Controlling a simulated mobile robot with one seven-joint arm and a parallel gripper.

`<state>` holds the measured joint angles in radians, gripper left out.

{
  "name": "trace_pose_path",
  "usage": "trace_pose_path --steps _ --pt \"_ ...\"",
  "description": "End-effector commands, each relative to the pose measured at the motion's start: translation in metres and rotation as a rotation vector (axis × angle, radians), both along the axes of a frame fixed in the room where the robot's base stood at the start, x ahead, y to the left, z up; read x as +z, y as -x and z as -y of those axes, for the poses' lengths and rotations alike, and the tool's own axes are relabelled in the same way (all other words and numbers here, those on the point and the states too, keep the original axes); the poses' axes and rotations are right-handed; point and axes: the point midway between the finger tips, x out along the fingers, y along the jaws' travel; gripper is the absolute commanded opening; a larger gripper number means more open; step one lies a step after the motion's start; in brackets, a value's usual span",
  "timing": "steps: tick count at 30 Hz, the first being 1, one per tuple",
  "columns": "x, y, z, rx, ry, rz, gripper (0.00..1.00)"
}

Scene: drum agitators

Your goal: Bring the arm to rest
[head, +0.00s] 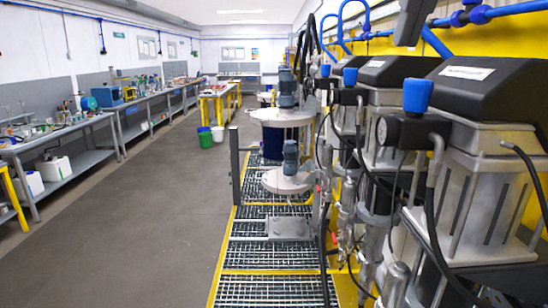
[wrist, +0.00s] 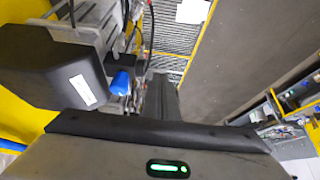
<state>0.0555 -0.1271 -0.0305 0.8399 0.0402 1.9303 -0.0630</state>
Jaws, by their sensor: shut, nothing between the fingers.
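My gripper (wrist: 161,80) shows in the wrist view. Its grey body with a lit green lamp fills the bottom edge, and two dark fingers stand together at the centre. It is shut and holds nothing. The fingers point over the floor beside the machines, with a black machine housing to their left, apart from them. In the head view a dark grey part hangs at the top right; I cannot tell whether it belongs to my arm.
Black-topped machines (head: 484,72) with blue knobs (head: 418,95), hoses and cables crowd the right. Round drum lids (head: 287,182) stand by yellow-edged grating (head: 262,260). A workbench (head: 60,133) lines the left wall. The grey aisle is clear.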

Motion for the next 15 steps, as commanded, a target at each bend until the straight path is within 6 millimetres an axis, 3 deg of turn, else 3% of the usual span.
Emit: trace_pose_path --steps 8,11,15 --pt "-0.042 -0.007 -0.002 -0.003 -0.006 -0.005 0.0" --pt "-0.065 -0.009 -0.004 -0.005 -0.008 -0.005 0.0" --pt "-0.111 -0.008 -0.006 -0.006 -0.01 -0.006 0.0"
